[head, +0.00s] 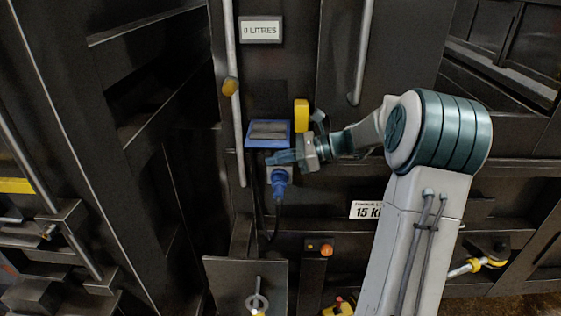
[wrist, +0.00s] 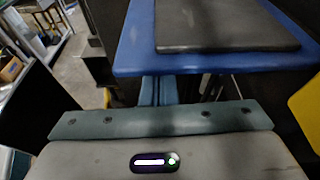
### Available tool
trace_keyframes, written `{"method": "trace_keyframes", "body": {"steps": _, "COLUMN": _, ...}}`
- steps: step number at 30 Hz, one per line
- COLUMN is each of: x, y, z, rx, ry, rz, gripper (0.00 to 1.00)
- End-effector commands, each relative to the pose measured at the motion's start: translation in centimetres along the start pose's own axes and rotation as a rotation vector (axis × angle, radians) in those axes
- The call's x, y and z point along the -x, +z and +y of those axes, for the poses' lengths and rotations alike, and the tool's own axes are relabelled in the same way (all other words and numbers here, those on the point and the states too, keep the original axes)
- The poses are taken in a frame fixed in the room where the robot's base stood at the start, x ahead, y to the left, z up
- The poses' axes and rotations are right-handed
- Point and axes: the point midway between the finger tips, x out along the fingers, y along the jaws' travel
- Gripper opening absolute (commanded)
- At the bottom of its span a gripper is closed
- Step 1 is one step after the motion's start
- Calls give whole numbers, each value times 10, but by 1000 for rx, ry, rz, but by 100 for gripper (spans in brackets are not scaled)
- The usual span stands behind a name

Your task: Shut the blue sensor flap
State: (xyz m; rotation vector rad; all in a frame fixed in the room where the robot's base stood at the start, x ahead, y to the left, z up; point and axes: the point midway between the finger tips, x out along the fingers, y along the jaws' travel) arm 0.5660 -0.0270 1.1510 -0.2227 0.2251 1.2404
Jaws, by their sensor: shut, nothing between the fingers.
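The blue sensor flap (head: 268,143) is a blue panel with a dark grey pad, on the dark machine front left of my gripper. In the wrist view the flap (wrist: 135,55) fills the upper right, its near edge across my fingers. My gripper (head: 272,158) reaches in from the right, just below the flap's lower edge. Its teal fingers are together with nothing between them, and they also show in the wrist view (wrist: 158,90). The fingertips are hidden under the flap there. I cannot tell whether they touch it, nor the flap's exact angle.
A blue plug (head: 280,178) with a hanging cable sits just below my gripper. A yellow block (head: 301,115) is right of the flap. A vertical rail (head: 233,110) with a yellow knob runs left of it. An orange button (head: 326,250) is lower down.

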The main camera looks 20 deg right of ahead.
Motion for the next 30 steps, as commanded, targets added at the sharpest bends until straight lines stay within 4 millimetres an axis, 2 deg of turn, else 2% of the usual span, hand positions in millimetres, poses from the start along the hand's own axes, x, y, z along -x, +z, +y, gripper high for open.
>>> {"method": "trace_keyframes", "body": {"steps": 14, "x": 2, "y": 4, "z": 0, "rx": -1, "ry": 0, "rz": 0, "gripper": 0}}
{"method": "trace_keyframes", "body": {"steps": 27, "x": 14, "y": 47, "z": 7, "rx": -1, "ry": 1, "rz": 0, "gripper": 0}}
{"method": "trace_keyframes", "body": {"steps": 30, "x": 15, "y": 51, "z": 7, "rx": -1, "ry": 2, "rz": 0, "gripper": 0}}
